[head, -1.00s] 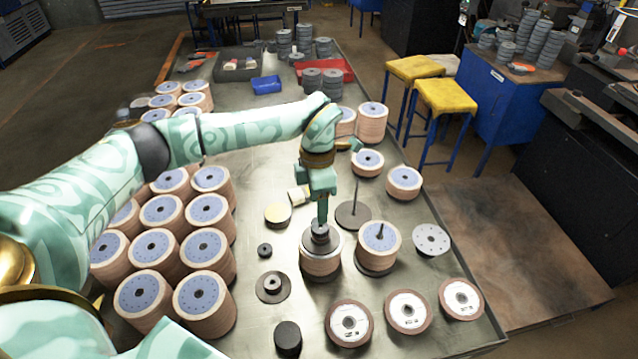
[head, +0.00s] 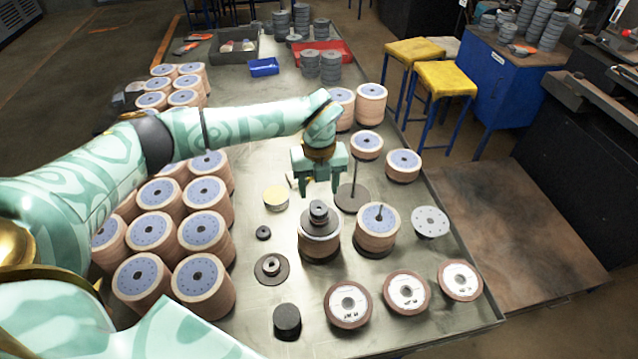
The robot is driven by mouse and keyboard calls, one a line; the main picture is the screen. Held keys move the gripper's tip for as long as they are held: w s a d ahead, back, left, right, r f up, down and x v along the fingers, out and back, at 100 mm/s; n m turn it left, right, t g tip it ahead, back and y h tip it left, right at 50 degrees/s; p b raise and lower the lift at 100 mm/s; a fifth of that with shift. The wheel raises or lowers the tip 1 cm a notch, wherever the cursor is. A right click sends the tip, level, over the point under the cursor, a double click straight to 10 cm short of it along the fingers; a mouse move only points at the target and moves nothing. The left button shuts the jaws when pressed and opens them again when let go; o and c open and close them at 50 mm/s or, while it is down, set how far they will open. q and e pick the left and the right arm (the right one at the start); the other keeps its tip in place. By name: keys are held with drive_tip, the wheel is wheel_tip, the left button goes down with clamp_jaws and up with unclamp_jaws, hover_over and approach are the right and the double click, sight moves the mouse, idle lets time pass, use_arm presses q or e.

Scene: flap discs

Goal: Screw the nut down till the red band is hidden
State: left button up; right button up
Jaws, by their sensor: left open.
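I cannot make out a red band at this size. My left gripper (head: 320,191) is just above and behind the nut in the picture, pointing down, with its two fingers spread apart and nothing between them. It looks clear of the nut. My right gripper is not in view.
Right of the nut stands another disc stack (head: 377,229) with a spindle poking up. Behind is a bare base with a tall rod (head: 353,196). Tall disc stacks (head: 204,230) fill the left side. Labelled discs (head: 348,305) lie in front. Loose dark parts (head: 271,268) lie to the left.

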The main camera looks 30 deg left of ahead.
sight(319, 210)
use_arm(q)
wheel_tip(319, 210, down, 4)
drive_tip(key=b, duration=0.2)
drive_tip(key=shift+r+b, duration=0.15)
drive_tip(key=shift+b, duration=0.15)
drive_tip(key=shift+f+b, duration=0.8)
drive_tip(key=shift+f, duration=0.85)
drive_tip(key=shift+r+n+p, duration=0.15)
drive_tip(key=shift+n+p, duration=0.3)
drive_tip(key=shift+n, duration=0.35)
drive_tip(key=n+p, duration=0.3)
drive_tip(key=n, duration=0.6)
drive_tip(key=shift+r+p, duration=0.1)
drive_tip(key=shift+p, duration=0.2)
drive_tip(key=n+p, duration=0.1)
drive_tip(key=n, duration=0.2)
drive_tip(key=shift+n, duration=0.3)
drive_tip(key=shift+f+n, duration=0.25)
drive_tip(key=shift+n, duration=0.15)
